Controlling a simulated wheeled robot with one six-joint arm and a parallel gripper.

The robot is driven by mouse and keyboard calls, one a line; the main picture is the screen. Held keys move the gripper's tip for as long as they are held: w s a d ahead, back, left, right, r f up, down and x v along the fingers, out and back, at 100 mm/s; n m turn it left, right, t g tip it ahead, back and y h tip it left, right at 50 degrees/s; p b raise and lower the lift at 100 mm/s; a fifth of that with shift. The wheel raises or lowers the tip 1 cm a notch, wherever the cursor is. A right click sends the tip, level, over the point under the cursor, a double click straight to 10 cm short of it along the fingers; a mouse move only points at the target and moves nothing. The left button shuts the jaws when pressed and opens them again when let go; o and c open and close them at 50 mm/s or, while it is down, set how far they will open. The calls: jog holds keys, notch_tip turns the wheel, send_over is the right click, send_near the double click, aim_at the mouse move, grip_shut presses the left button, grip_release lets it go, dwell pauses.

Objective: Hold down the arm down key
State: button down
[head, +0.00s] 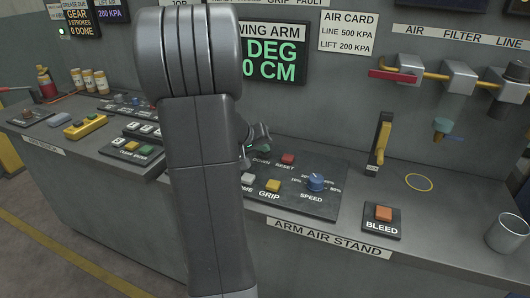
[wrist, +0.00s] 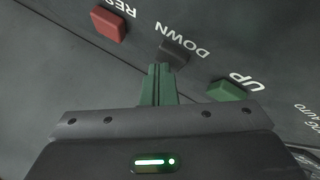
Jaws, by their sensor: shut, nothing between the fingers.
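The arm down key is a dark key (wrist: 174,53) beside the word DOWN in the wrist view. My gripper (wrist: 158,69) is shut and empty, its green fingertips just short of the dark key in the picture. I cannot tell whether they touch it. A green UP key (wrist: 228,90) lies to the right of the fingers and a red RESET key (wrist: 108,24) to the upper left. In the head view my gripper (head: 263,147) is over the back of the control panel (head: 320,206), partly behind my arm. The down key cannot be made out there.
The panel also has a yellow key (head: 273,185), a white key (head: 248,179) and a blue speed knob (head: 316,182). An orange bleed button (head: 383,213), a yellow-handled lever (head: 380,143) and a metal cup (head: 507,233) are to the right. A green-lettered display (head: 272,55) hangs behind.

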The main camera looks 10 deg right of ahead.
aim_at(263, 155)
jog(key=shift+r, duration=0.15)
jog(key=shift+r+p, duration=0.4)
jog(key=shift+r, duration=0.35)
jog(key=shift+r+p, duration=1.5)
jog(key=shift+r, duration=1.05)
jog(key=shift+f, duration=0.1)
notch_tip(263, 155, down, 2)
jog(key=shift+f+b, duration=0.2)
jog(key=shift+b, duration=0.65)
jog(key=shift+r+p, duration=0.4)
jog(key=shift+p, duration=0.7)
jog(key=shift+r+p, duration=0.1)
jog(key=shift+p, duration=0.3)
